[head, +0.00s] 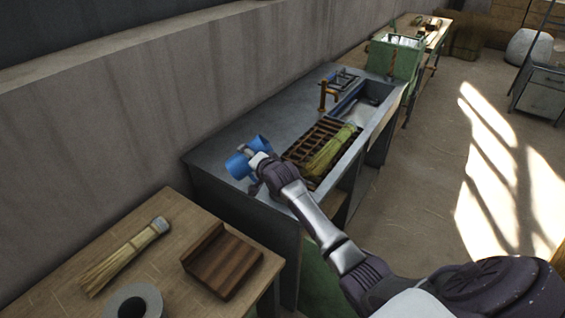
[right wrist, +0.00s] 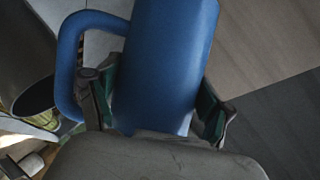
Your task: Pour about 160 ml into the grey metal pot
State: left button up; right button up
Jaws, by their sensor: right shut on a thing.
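A blue jug with a loop handle is at the counter's near end in the head view (head: 238,167). In the right wrist view the jug (right wrist: 170,60) fills the middle, its handle to the left. My right gripper (head: 259,166) is shut on the jug's body, with one finger on each side in the right wrist view (right wrist: 156,108). The jug looks tilted; its contents and any stream are not visible. A dark grey round vessel (right wrist: 28,50), seemingly the metal pot, is partly seen left of the jug. I cannot make out the pot in the head view. My left gripper is not in view.
The grey counter (head: 290,108) runs along the wall, with a slatted rack (head: 305,148), a straw bundle (head: 330,150), a brass tap (head: 323,97) and a sink (head: 362,105). A wooden table (head: 60,262) in front holds a brush (head: 125,255) and a wooden block (head: 222,266).

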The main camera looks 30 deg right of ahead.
jog(key=shift+s+f+n+h, duration=0.15)
jog(key=shift+n+h, duration=0.15)
jog(key=shift+n, duration=0.2)
jog(key=shift+f+g, duration=0.3)
jog(key=shift+f, duration=0.05)
jog(key=shift+r+n, duration=0.1)
jog(key=shift+n, duration=0.2)
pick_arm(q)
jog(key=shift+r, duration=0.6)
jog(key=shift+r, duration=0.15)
pick_arm(e)
jog(key=shift+h, duration=0.3)
